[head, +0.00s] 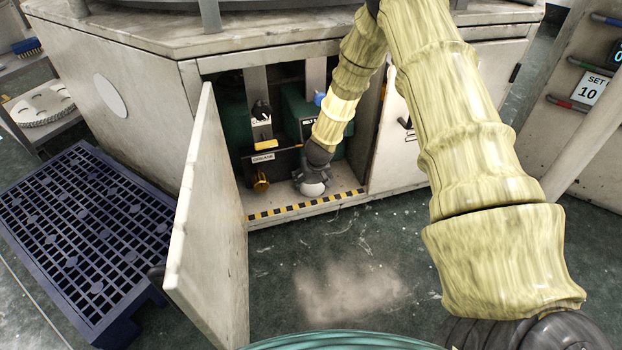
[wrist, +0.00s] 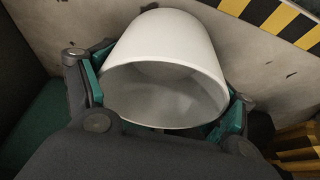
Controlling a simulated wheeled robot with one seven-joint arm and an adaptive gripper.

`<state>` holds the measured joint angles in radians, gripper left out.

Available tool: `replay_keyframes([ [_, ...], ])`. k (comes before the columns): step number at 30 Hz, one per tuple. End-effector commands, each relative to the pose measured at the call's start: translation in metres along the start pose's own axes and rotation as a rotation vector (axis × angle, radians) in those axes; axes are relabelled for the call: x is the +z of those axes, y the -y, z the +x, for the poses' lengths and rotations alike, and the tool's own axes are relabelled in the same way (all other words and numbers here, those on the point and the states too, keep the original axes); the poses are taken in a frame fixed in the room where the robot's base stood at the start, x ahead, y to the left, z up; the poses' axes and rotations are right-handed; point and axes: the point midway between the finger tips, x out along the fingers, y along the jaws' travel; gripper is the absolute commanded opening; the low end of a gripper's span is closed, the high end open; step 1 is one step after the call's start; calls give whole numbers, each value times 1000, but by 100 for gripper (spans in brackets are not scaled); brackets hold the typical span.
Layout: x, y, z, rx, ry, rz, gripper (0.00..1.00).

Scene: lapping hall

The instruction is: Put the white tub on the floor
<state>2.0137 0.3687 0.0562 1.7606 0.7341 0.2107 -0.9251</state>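The white tub (wrist: 165,50) fills the middle of the wrist view, tilted in the picture with its open mouth toward the camera. My gripper (wrist: 168,92) has its teal-padded fingers on both sides of the tub, the pads appearing to press on its wall. In the head view my gripper (head: 311,180) is low inside the open cabinet, and a small part of the tub (head: 314,189) shows below it. I cannot tell whether the tub touches the cabinet's bottom. The green-grey floor (head: 400,245) lies in front of the cabinet.
The open cabinet door (head: 213,220) stands out at the left of the opening. A black-and-yellow strip (head: 305,204) marks the sill. A yellow-handled item (head: 261,182) stands left of my gripper. A blue pallet (head: 80,235) lies at far left. The floor ahead is clear.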

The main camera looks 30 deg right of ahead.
Motion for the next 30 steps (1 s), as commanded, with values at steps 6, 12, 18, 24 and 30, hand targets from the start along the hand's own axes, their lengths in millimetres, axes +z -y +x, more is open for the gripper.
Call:
replay_keyframes([
  [6,0,0,0,0,0,0,100],
  [12,0,0,0,0,0,0,100],
  [18,-2,0,-12,0,0,0,100],
  [24,-4,0,-42,0,-1,-1,100],
  [30,17,-1,-63,-1,4,3,100],
])
